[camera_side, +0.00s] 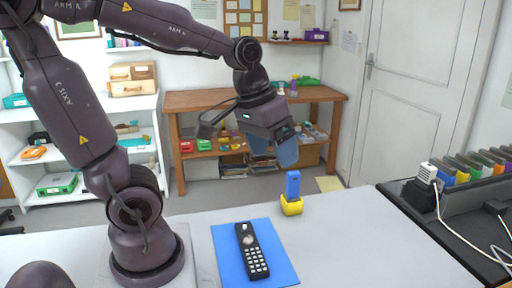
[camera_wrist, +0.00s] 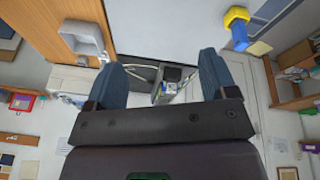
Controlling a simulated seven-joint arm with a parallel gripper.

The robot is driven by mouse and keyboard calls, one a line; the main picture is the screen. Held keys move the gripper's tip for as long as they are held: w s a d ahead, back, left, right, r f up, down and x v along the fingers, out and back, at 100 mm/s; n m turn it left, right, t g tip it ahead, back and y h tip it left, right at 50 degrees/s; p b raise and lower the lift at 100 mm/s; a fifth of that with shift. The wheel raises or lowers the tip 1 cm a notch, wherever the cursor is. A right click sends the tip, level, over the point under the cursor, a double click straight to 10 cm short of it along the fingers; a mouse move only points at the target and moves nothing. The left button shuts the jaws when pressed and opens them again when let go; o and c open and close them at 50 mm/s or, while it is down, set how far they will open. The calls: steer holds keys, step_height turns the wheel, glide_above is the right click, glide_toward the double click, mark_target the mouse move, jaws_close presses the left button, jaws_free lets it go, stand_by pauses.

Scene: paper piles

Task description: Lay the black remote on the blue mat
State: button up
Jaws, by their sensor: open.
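The black remote (camera_side: 252,252) with pale buttons lies flat on the blue mat (camera_side: 284,262), at the front middle of the table in the side view. Its whole outline appears to be inside the mat, lying lengthwise. My gripper (camera_side: 272,153) is raised well above and behind the mat, clear of the remote. In the wrist view its two blue fingers (camera_wrist: 163,80) stand wide apart with nothing held between them. The remote and mat do not show in the wrist view.
A blue block in a yellow holder (camera_side: 291,205) stands upright right of the mat; it also shows in the wrist view (camera_wrist: 237,25). A dark rack with coloured folders and a white cable (camera_side: 450,195) lies at the right. The table between is clear.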

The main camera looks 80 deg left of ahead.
steer(key=s+d+r+m+t, duration=0.2)
steer(key=s+d+m, duration=0.2)
steer(key=shift+d+r, duration=0.2)
